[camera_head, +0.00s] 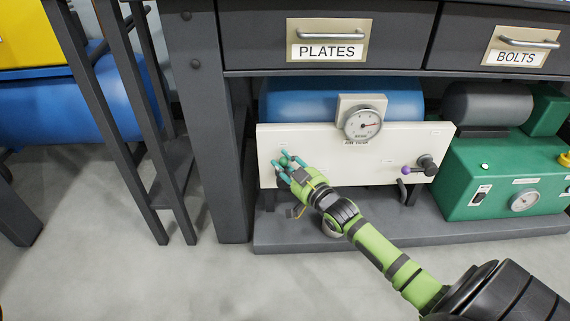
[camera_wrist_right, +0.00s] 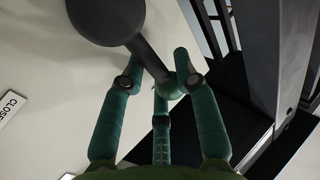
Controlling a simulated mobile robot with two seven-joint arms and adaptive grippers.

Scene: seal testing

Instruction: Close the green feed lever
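The green feed lever shows in the wrist view as a dark arm with a green ball knob (camera_wrist_right: 176,86) at its tip, running from a round dark hub (camera_wrist_right: 105,15). In the head view its green knob (camera_head: 284,160) is at the left end of the white panel (camera_head: 320,150), partly hidden by fingers. My right gripper (camera_head: 286,166) has its teal fingers spread around the knob. In the wrist view the right finger overlaps the knob, the left finger is apart from it and the middle one is just below; contact is unclear. My left gripper is out of view.
A dial gauge (camera_head: 363,124) sits at the panel's top. A purple-knobbed lever (camera_head: 407,170) is at its right end. A label reading "CLOSE" (camera_wrist_right: 12,108) shows in the wrist view. A grey table leg (camera_head: 212,150) stands left of the panel; a green machine (camera_head: 490,180) stands right.

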